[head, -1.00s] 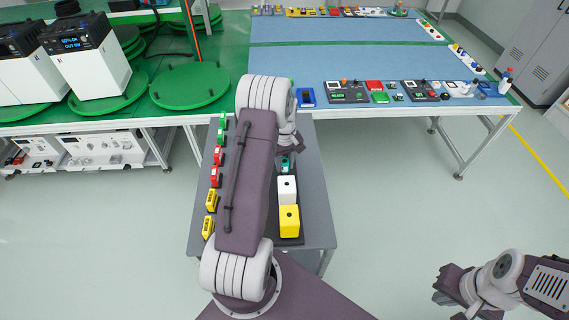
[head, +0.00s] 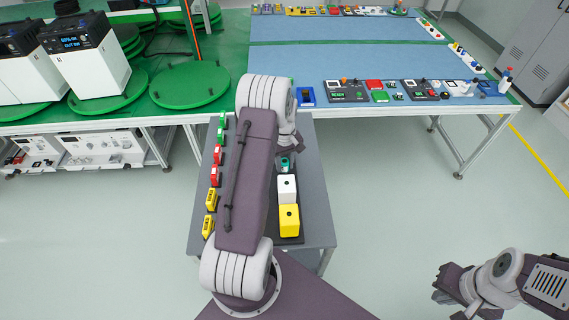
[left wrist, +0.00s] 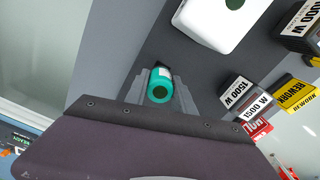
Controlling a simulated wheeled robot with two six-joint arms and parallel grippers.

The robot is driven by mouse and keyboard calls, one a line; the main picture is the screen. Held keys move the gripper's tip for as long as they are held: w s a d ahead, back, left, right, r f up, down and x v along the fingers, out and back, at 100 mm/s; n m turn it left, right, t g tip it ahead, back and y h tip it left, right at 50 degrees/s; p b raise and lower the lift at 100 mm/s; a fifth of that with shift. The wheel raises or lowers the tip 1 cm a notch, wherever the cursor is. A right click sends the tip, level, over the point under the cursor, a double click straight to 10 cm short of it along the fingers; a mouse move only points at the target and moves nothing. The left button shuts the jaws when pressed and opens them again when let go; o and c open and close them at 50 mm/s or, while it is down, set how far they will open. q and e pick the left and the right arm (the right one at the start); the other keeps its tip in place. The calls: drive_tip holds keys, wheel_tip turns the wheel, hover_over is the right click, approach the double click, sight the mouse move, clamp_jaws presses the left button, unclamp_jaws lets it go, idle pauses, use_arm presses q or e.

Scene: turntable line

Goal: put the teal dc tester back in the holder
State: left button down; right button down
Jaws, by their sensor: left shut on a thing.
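The teal DC tester (head: 285,164) is a small cylinder-like piece with a white band and dark round end. In the left wrist view the tester (left wrist: 160,85) sits between the fingers of my left gripper (left wrist: 161,92), which is shut on it. The dark holder (head: 301,184) lies on the grey side table, with a white block and a yellow block standing in it. The tester is at the holder's far end; whether it is seated there I cannot tell. My left arm hides part of the table. My right gripper (head: 448,284) is far right, away from everything.
The grey side table (head: 318,210) carries red, yellow and green labelled blocks along its left side. Behind it stands a long table with a blue mat (head: 350,65) and several devices. Green turntable discs (head: 189,85) are at back left. Open floor lies to the right.

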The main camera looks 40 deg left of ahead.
use_arm(q)
drive_tip(key=shift+f+b, duration=0.65)
drive_tip(key=shift+f, duration=0.5)
drive_tip(key=c, duration=1)
unclamp_jaws()
wheel_tip(320, 180, up, 9)
drive_tip(key=shift+r+b, duration=0.1)
drive_tip(key=shift+b, duration=0.4)
